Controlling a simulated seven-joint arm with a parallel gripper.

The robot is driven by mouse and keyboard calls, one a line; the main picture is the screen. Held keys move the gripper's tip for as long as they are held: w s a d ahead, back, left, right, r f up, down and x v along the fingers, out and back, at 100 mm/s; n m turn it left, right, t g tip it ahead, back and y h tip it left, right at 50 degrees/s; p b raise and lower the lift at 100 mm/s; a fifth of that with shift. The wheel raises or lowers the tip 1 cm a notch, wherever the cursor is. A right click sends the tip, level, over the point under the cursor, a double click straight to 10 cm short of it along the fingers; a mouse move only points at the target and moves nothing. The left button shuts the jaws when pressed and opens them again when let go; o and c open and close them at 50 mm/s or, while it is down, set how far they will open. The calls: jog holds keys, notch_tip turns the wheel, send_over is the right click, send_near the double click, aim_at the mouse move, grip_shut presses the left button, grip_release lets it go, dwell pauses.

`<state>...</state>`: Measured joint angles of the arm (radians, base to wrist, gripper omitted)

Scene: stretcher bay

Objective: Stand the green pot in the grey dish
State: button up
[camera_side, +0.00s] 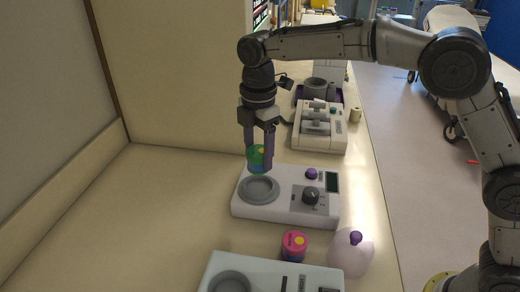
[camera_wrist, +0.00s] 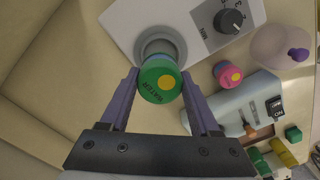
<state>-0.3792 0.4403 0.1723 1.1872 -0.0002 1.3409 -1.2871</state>
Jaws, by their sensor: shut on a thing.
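The green pot (camera_side: 257,152) has a green top with a yellow dot and a blue lower part. My gripper (camera_side: 258,163) points down and is shut on it. In the wrist view the pot's lid (camera_wrist: 160,82), with lettering on it, sits between the two purple fingers. The round grey dish (camera_side: 259,190) is set in the left end of a white panel (camera_side: 283,212). In the side view the pot is at the dish's far edge and looks raised above it. In the wrist view it covers the near part of the dish (camera_wrist: 153,40). The pot's base is hidden there.
The panel carries a dark knob (camera_side: 310,196) and a purple button (camera_side: 311,173). A pink-topped pot (camera_side: 294,244) and a pale dome with a purple knob (camera_side: 351,252) stand in front. Another device (camera_side: 320,127) is behind. The bench left of the panel is clear.

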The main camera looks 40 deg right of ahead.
aim_at(259, 151)
jog(key=shift+f, duration=2.5)
jog(key=shift+f, duration=0.6)
jog(key=o, duration=1.1)
jog(key=shift+r, duration=5.5)
